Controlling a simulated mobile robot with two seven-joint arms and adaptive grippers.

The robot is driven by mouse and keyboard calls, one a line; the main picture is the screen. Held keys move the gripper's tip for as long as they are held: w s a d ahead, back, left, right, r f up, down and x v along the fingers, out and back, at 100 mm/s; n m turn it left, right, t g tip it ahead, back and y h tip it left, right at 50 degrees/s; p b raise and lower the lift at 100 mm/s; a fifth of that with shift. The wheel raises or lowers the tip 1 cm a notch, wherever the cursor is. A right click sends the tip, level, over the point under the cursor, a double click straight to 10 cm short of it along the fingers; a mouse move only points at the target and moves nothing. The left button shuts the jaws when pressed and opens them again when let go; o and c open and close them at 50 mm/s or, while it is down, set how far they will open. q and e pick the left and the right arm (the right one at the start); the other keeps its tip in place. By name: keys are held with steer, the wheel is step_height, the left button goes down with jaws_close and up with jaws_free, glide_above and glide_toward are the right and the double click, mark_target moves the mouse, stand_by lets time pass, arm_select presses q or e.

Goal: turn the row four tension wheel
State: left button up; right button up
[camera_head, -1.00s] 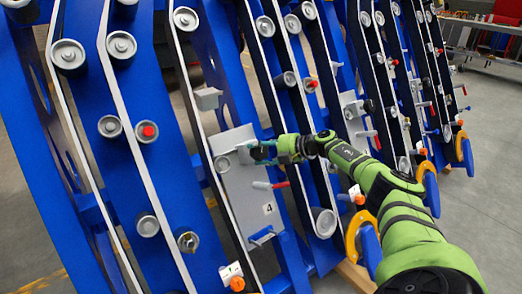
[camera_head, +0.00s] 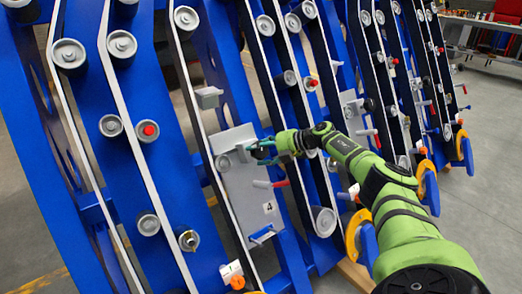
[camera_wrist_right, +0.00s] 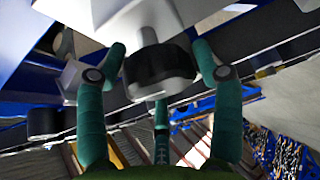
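The row four plate (camera_head: 240,190) is a grey panel marked "4" on the blue frame, in the middle of the head view. My right gripper (camera_head: 264,151) is at the plate's upper right side. In the right wrist view a dark, round tension wheel (camera_wrist_right: 160,68) on a pale mount sits between the teal fingers of that gripper (camera_wrist_right: 160,60). The fingers stand apart on both sides of the wheel, with narrow gaps, so the gripper looks open around it. In the head view the fingers largely hide the wheel. My left gripper is out of view.
A red-tipped lever (camera_head: 272,184) sticks out just below the gripper. Blue frames with rollers and belts stand close on both sides. Open floor (camera_head: 478,215) lies to the right.

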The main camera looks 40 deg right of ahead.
steer(key=shift+a+f, duration=0.15)
steer(key=shift+a, duration=0.15)
steer(key=shift+d, duration=0.1)
steer(key=shift+d, duration=0.1)
steer(key=v, duration=1.2)
